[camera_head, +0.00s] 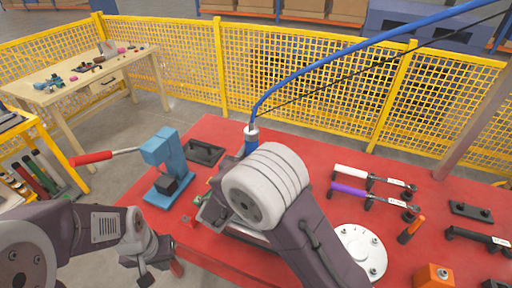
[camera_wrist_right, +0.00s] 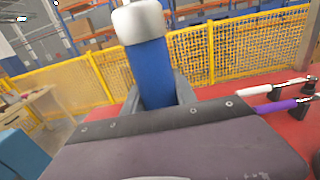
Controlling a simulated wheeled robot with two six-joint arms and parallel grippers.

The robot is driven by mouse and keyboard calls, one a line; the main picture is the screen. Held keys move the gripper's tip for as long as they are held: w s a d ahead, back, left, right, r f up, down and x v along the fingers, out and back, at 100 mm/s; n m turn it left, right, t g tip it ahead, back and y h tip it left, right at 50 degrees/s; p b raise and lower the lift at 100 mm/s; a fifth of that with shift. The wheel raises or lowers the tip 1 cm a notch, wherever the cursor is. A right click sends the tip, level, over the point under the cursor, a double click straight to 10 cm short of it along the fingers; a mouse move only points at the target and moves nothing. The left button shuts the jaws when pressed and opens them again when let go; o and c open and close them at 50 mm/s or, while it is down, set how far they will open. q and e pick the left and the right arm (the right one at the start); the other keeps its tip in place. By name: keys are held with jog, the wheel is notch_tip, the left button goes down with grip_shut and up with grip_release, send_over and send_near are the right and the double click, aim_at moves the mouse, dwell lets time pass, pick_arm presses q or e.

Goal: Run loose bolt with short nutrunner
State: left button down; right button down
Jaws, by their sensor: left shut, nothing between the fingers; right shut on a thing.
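A blue nutrunner (camera_head: 251,140) with a pale cap and a blue hose at its top stands upright behind my right wrist in the head view. In the right wrist view the nutrunner (camera_wrist_right: 156,73) is between the fingers of my right gripper (camera_wrist_right: 160,95), which is shut on it. Its lower end is hidden by my arm and gripper. A round white flange (camera_head: 360,251) with several bolts lies on the red table to the right; I cannot tell which bolt is loose. My left gripper (camera_head: 159,271) is shut and empty, low at the table's left front edge.
A blue press (camera_head: 163,160) with a red-handled lever stands on the table's left. White-handled (camera_head: 350,171) and purple-handled (camera_head: 348,190) wrenches lie on supports at the right. An orange block (camera_head: 434,277) is near the front right. A yellow mesh fence (camera_head: 320,85) stands behind.

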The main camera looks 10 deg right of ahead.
jog(key=shift+f+b, duration=0.4)
jog(key=shift+f, duration=0.2)
dwell(0.4)
dwell(1.1)
jog(key=shift+w+r+p, duration=0.1)
jog(key=shift+r+p, duration=0.75)
jog(key=shift+r, duration=0.05)
jog(key=shift+r+p, duration=1.35)
jog(key=shift+r, duration=0.4)
